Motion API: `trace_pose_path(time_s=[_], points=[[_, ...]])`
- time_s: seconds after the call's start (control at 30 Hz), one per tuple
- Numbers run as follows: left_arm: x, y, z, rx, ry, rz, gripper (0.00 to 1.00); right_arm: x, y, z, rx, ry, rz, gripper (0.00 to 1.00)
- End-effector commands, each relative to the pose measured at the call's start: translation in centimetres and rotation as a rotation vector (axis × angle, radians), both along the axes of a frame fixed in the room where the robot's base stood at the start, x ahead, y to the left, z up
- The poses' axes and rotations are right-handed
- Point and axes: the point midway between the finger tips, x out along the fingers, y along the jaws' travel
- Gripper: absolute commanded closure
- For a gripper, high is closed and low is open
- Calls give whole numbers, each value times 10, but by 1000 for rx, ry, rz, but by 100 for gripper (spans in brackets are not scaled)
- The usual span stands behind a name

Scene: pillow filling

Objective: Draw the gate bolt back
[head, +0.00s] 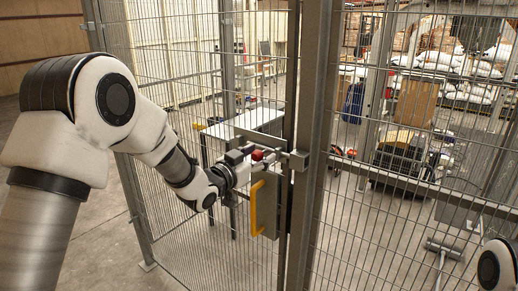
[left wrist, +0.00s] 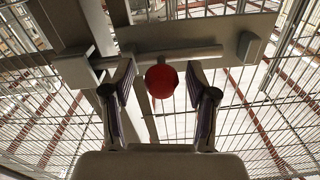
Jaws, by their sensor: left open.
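The gate bolt is a grey bar with a red knob (head: 257,155). In the head view the bar runs right to a grey bracket (head: 300,161) at the gate post. In the left wrist view the bar (left wrist: 185,54) meets a grey block at left, with the round red knob (left wrist: 161,82) below it. My left gripper (head: 252,158) is at the bolt. In the left wrist view the open fingers (left wrist: 162,88) stand on either side of the knob, with gaps to both. My right gripper is not in view.
A yellow handle (head: 257,207) is on the gate just below the bolt. Wire mesh fence panels and a thick grey post (head: 312,110) surround it. A light table (head: 245,122) stands behind the mesh. White sacks (head: 440,60) are stacked at the back right.

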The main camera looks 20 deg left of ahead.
Motion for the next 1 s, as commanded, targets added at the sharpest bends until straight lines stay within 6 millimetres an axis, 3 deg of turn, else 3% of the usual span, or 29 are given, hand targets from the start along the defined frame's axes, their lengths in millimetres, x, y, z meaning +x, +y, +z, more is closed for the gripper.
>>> trace_pose_path(time_s=[0.23, 0.27, 0.4, 0.43, 0.67, 0.9, 1.0], points=[[4, -1, -1, -1, 1, 0, 42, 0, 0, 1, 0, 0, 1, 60], [4, -1, -1, -1, 1, 0, 46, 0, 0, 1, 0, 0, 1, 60], [3, -1, -1, -1, 1, 0, 95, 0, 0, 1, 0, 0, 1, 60], [3, -1, -1, -1, 1, 0, 100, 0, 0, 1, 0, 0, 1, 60], [6, 5, -2, -2, 1, 0, 100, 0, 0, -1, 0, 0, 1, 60], [22, 49, -1, -3, 0, 3, 100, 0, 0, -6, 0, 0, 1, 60], [25, 58, -1, -1, 0, 1, 100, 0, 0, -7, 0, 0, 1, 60]])
